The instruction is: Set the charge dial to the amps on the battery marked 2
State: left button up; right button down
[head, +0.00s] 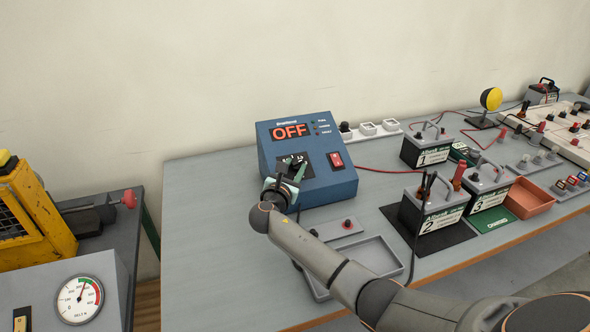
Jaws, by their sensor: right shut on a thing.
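The blue charger (333,183) stands on the grey bench, and its red display (291,130) reads OFF. My right gripper (294,170) reaches the charger's front face and is shut on the charge dial (297,159). The gripper hides most of the dial and its scale, so I cannot read its setting. The battery marked 2 (434,217) stands upright on a black mat, to the right of my right arm. Its amps print is too small to read. My left gripper is not in view.
Battery 1 (427,152) and battery 3 (487,193) stand near battery 2. A red switch (336,160) is on the charger, right of the dial. A grey tray (392,247) lies in front of it. An orange tray (530,200) is at right. The bench's left part is clear.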

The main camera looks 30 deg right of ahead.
jog(key=shift+m+g, duration=0.3)
jog(key=shift+g, duration=0.1)
jog(key=c, duration=0.8)
grip_release()
jog(key=v, duration=1.2)
jog(key=shift+a, duration=0.25)
jog(key=shift+s+f, duration=0.1)
jog(key=shift+f, duration=0.05)
